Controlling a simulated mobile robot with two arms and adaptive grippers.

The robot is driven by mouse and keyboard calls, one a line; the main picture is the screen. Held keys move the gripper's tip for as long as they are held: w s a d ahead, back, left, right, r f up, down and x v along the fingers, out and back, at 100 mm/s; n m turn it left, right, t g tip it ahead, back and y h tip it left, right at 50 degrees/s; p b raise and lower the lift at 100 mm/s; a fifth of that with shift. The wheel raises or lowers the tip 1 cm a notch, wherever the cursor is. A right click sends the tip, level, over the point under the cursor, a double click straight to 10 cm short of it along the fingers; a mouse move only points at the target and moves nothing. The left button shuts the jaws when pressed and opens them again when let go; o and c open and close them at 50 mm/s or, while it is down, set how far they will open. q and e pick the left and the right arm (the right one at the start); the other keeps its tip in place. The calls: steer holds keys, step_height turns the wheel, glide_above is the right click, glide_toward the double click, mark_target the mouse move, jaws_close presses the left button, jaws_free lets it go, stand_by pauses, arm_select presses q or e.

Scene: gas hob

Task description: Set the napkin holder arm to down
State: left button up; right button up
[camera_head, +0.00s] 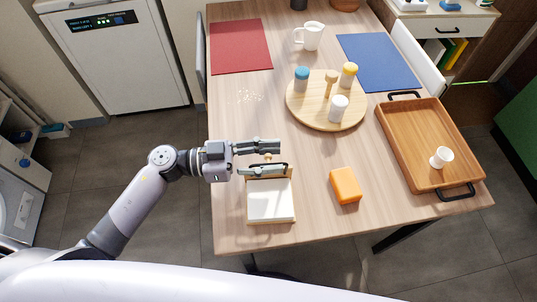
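The napkin holder (249,209) stands near the front left of the wooden table, with a stack of white napkins (270,203) in it. Its dark arm (286,166) appears raised at the holder's back edge, with a small wooden knob (268,156) just beyond it. My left gripper (279,156) comes in from the left over that back edge. Its two fingers are spread, one on the far side of the knob and one on the near side, partly covering the arm. I cannot tell whether a finger touches the arm. My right gripper is not in view.
An orange block (345,185) lies to the right of the holder. Farther back are a round board (308,112) with shakers, a wooden tray (411,153) with a white cup (441,157), a white mug (310,36), and red (240,46) and blue (378,62) mats. Small crumbs lie beyond the gripper.

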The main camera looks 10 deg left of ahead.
arm_select(q)
jaws_close()
stand_by(0.3)
stand_by(0.4)
